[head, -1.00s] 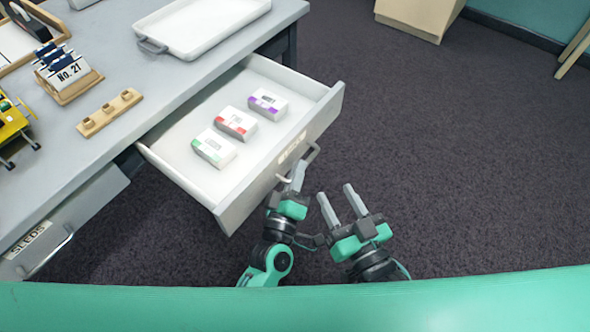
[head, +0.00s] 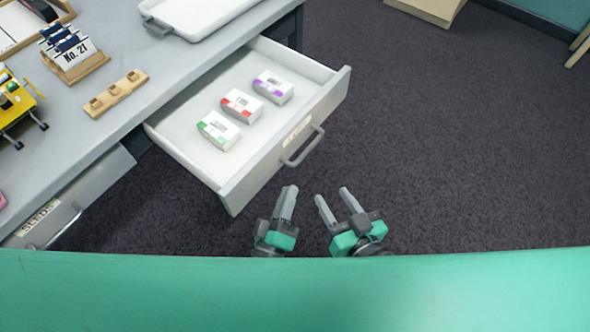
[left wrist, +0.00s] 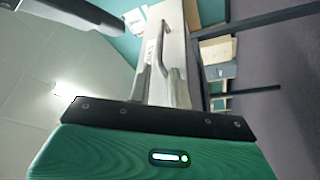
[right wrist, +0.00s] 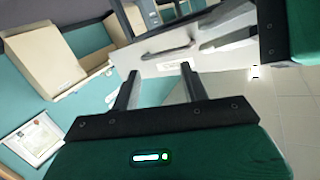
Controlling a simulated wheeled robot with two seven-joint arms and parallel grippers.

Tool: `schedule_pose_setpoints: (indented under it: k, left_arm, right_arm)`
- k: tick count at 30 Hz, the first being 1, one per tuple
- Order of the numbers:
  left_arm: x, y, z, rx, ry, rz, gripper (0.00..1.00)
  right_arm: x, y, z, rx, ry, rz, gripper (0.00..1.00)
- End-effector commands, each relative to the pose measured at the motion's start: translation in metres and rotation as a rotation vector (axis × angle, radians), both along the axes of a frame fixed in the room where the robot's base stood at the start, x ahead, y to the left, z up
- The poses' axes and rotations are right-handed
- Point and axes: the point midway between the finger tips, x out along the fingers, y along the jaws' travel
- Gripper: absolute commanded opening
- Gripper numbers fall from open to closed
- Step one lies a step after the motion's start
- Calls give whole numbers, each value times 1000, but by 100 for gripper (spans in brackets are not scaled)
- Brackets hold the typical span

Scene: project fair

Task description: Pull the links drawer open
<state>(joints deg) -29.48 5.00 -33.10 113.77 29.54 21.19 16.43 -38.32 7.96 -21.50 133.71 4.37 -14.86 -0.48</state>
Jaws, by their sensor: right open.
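The open drawer (head: 283,160) juts out from the table; its front label (head: 297,128) is too small to read. Its grey bar handle (head: 303,147) is free, with no gripper around it. Three small white boxes with green (head: 218,130), red (head: 242,105) and purple (head: 273,86) marks lie inside. My left gripper (head: 286,190) is just in front of the drawer, below the handle, empty, its fingers slightly apart. My right gripper (head: 332,192) is open and empty to its right, clear of the drawer. The drawer front also shows in the right wrist view (right wrist: 165,64).
On the grey tabletop (head: 110,125) are a white tray (head: 190,22), a wooden peg rack (head: 115,93), a No. 21 card stand (head: 75,62) and a yellow model (head: 15,105).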

Motion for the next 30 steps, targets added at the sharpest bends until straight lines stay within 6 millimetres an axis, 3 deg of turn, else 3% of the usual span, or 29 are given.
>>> schedule_pose_setpoints:
  k: [3, 9, 30]
  left_arm:
    - [-19, 6, -4, 2, 2, -2, 20]
    - [-34, 11, -7, 1, -1, 0, 20]
    - [-35, 11, -8, 0, -1, -1, 20]
  right_arm:
    - [-4, 1, -5, -7, 32, 7, 45]
    - [-7, 3, -10, -14, 56, 13, 45]
    - [-7, 3, -10, -15, 57, 15, 45]
